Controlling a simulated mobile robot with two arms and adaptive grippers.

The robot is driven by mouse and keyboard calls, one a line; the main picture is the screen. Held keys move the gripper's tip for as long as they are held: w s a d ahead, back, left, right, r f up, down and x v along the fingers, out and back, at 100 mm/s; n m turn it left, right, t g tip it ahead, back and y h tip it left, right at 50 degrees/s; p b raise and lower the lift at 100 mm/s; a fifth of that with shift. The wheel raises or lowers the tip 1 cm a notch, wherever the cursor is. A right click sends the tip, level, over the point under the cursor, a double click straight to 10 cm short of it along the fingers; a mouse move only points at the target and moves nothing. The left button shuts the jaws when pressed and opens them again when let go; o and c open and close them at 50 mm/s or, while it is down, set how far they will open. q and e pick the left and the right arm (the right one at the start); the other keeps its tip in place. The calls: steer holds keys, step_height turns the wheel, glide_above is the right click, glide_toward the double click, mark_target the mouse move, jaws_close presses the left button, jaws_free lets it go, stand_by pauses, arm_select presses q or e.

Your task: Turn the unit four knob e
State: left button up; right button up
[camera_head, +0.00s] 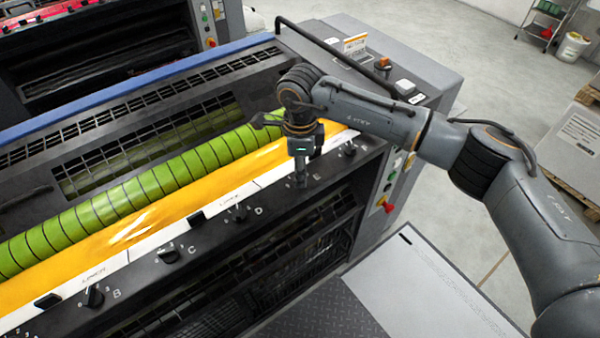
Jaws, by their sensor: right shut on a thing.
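My right gripper (300,182) points down at the dark front rail, just left of the letter E. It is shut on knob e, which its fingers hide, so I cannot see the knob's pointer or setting. Along the same rail to the left are knob d (239,213), knob c (169,255) and knob b (94,296), each left of its letter. Another knob (349,149) sits farther right on the rail, past the gripper. My left gripper is out of view.
A green segmented roller (150,185) and a yellow ink surface (140,232) run behind the rail. A side panel (395,180) with buttons and a red-yellow switch (386,204) stands at right. A grated opening lies below the rail. A grey platform (430,295) is in front.

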steer(key=m+b, duration=0.5)
steer(key=shift+f, duration=0.25)
steer(key=shift+r+m+b, duration=0.2)
steer(key=shift+m+b, duration=1.3)
steer(key=shift+m, duration=0.1)
steer(key=o, duration=1.2)
steer(key=shift+c, duration=0.2)
steer(key=shift+r, duration=0.1)
step_height(320, 180, up, 12)
